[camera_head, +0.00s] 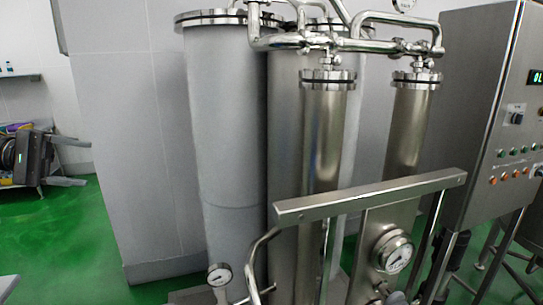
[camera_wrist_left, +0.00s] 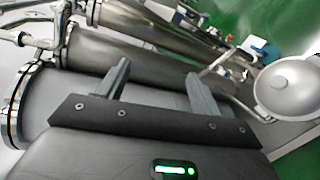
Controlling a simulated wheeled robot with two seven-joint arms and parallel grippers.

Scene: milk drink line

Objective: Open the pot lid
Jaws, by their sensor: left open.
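A round silver domed thing (camera_wrist_left: 290,90) with a paler spot near its middle lies at the right of the left wrist view. It looks like the lidded pot, but I cannot tell whether its lid is apart from it. No pot shows in the head view. My left gripper (camera_head: 75,163) is at the far left of the head view, its fingers spread and pointing right. In the left wrist view the left gripper (camera_wrist_left: 158,70) is open with nothing held between its fingers. The domed thing is off to the right of the fingers and apart from them. My right gripper is not in view.
Tall steel filter cylinders (camera_head: 225,120) with pipes (camera_head: 370,45) and a gauge (camera_head: 393,252) fill the middle of the head view. A control cabinet (camera_head: 480,110) stands at the right. Green floor (camera_head: 45,240) shows clear at the lower left. A shelf (camera_head: 20,76) is behind.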

